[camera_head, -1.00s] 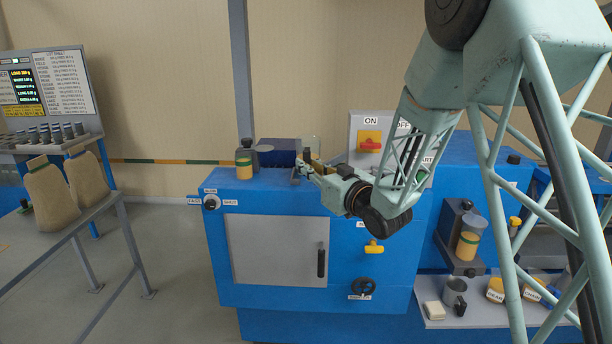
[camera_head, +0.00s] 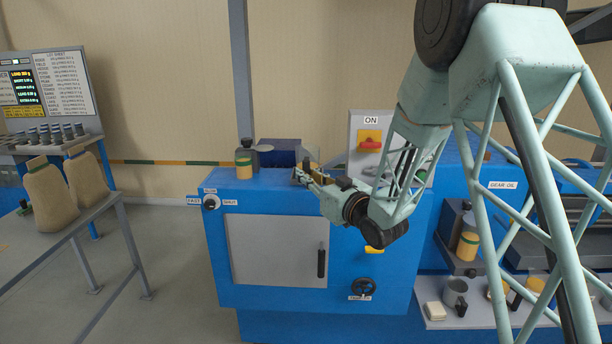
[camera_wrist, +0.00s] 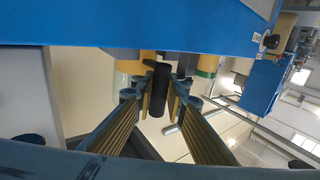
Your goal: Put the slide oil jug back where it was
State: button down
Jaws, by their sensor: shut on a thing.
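My gripper (camera_head: 304,174) is at the back of the blue cabinet's top (camera_head: 225,181), left of the ON panel. In the wrist view my fingers (camera_wrist: 159,100) are closed on a dark upright handle (camera_wrist: 160,85). A yellow body (camera_wrist: 146,66), apparently the held jug, shows behind it. In the head view the jug is small and mostly hidden by my gripper, so its label is unreadable. I cannot tell whether its base touches the cabinet top.
A GEAR OIL label (camera_head: 502,185) is further right. The cabinet top's front left is clear.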

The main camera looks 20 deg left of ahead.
jog(key=c, duration=2.6)
grip_release()
jog(key=shift+r, duration=0.1)
jog(key=v, duration=1.2)
jog(key=shift+p, duration=0.3)
